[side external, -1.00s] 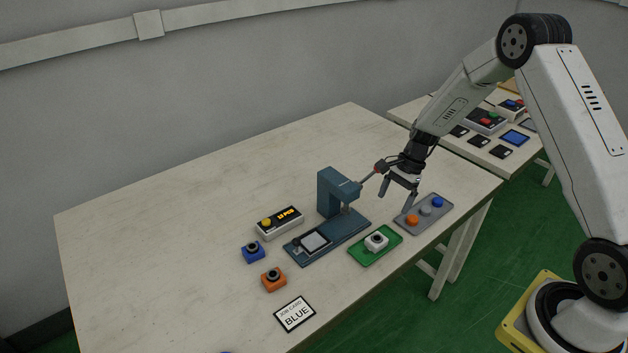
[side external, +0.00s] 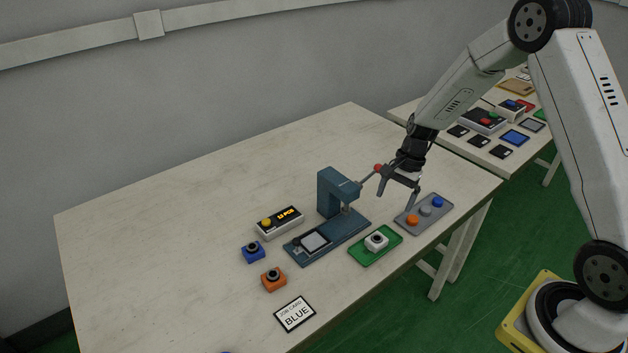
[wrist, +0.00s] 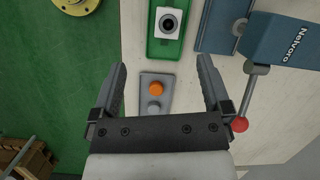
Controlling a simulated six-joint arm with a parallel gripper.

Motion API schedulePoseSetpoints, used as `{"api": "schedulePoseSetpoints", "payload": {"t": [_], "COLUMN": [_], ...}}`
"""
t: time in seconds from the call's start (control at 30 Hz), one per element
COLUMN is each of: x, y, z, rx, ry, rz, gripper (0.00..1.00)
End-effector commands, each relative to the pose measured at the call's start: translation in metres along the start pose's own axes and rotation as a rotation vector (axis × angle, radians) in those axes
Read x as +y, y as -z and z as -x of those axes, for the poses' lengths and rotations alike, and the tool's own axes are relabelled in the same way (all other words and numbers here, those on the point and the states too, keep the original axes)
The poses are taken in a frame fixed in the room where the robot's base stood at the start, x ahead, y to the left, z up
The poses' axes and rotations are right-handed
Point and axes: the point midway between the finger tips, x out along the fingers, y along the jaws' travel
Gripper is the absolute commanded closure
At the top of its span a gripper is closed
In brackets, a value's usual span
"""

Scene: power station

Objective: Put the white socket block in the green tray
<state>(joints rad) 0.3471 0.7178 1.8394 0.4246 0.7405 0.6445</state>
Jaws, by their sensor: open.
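The white socket block (side external: 376,241) sits in the green tray (side external: 364,259) near the table's front edge. In the wrist view the block (wrist: 168,22) shows a dark round socket on its top, and the green tray (wrist: 160,55) lies under it. My gripper (side external: 402,199) is open and empty. It hangs above the grey plate (side external: 408,229) with an orange, a grey and a blue button, to the right of the tray. In the wrist view my gripper's fingers (wrist: 163,72) are spread wide, apart from the block.
A blue-grey press (side external: 330,195) with a red-knobbed lever (side external: 378,168) stands close beside my gripper. A counter box (side external: 280,223), a blue block (side external: 253,252), an orange block (side external: 274,280) and a job card reading BLUE (side external: 295,314) lie left. The table's back left is clear.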

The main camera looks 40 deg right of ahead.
Motion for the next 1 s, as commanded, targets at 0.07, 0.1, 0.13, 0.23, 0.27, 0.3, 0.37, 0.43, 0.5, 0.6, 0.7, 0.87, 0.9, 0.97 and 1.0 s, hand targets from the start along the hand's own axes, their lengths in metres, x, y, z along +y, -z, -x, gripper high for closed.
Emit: {"api": "schedulePoseSetpoints", "payload": {"t": [0.07,0.1,0.13,0.23,0.27,0.3,0.37,0.43,0.5,0.6,0.7,0.87,0.9,0.97,1.0], "x": [0.004,0.007,0.010,0.019,0.022,0.027,0.033,0.042,0.051,0.064,0.077,0.094,0.096,0.099,0.101], "y": [-0.016,-0.024,-0.030,-0.050,-0.055,-0.063,-0.074,-0.086,-0.099,-0.115,-0.129,-0.144,-0.146,-0.148,-0.149], "z": [0.010,0.014,0.017,0.026,0.029,0.032,0.037,0.042,0.047,0.052,0.056,0.059,0.059,0.059,0.059], "rx": [0.038,0.058,0.073,0.122,0.138,0.156,0.185,0.217,0.248,0.293,0.333,0.378,0.386,0.394,0.397], "ry": [-0.006,-0.011,-0.014,-0.027,-0.029,-0.035,-0.042,-0.051,-0.059,-0.070,-0.080,-0.093,-0.094,-0.097,-0.098], "rz": [0.107,0.167,0.212,0.366,0.413,0.476,0.569,0.679,0.789,0.947,1.091,1.264,1.291,1.322,1.336], "gripper": [0.01,0.01,0.01,0.01,0.01,0.01,0.01,0.01,0.01,0.01,0.01,0.01,0.01,0.01,0.01]}}
